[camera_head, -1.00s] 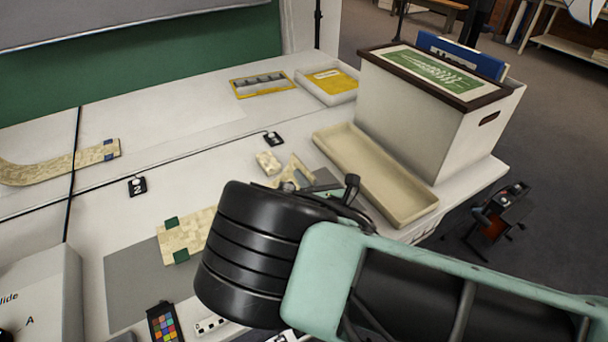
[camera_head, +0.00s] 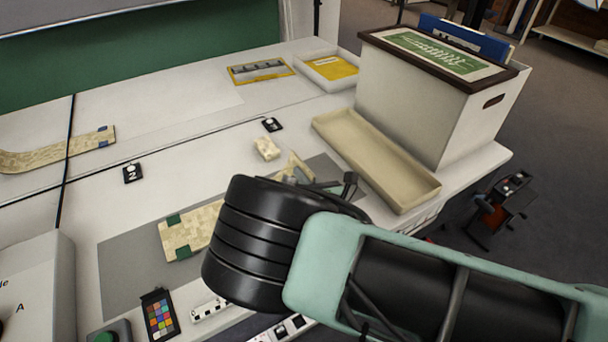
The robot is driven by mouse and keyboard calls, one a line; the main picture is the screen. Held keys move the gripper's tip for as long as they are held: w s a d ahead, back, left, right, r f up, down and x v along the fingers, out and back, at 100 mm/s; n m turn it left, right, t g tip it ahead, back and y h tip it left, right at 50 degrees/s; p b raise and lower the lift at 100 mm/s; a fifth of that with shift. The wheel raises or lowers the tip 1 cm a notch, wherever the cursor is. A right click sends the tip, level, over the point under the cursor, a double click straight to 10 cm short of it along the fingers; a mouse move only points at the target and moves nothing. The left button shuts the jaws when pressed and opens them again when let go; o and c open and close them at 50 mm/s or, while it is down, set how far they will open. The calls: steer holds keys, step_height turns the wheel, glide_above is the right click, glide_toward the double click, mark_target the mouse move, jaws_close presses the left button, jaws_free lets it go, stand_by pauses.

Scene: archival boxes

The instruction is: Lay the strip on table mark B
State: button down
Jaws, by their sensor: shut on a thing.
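My gripper (camera_head: 308,182) is in the middle of the view, mostly hidden behind my own black wrist. A cream patterned strip (camera_head: 297,163) shows at its fingertips, tilted over the grey mat; its lower part is hidden, and I take it as the thing the jaws are shut on. Another cream patterned piece with green corner tabs (camera_head: 190,232) lies on the mat, partly covered by my wrist. A small cream block (camera_head: 267,148) lies just beyond the fingertips. A black tag marked 2 (camera_head: 132,173) and another black tag (camera_head: 272,125) lie on the table. I cannot read a mark B.
A long, shallow beige tray (camera_head: 375,160) and a grey-white box (camera_head: 430,115) stand at right. A yellow framed item (camera_head: 260,71) and white tray (camera_head: 322,63) are behind. The left mat (camera_head: 125,265) is clear.

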steer(key=shift+f+b, duration=0.4)
steer(key=shift+f, duration=0.15)
steer(key=c, duration=1.5)
jaws_free()
steer(key=shift+o, duration=0.2)
steer(key=shift+s+d, duration=0.1)
steer(key=b+v, duration=0.2)
steer(key=v, duration=1.5)
steer(key=shift+d, duration=0.1)
steer(key=shift+s+f, duration=0.1)
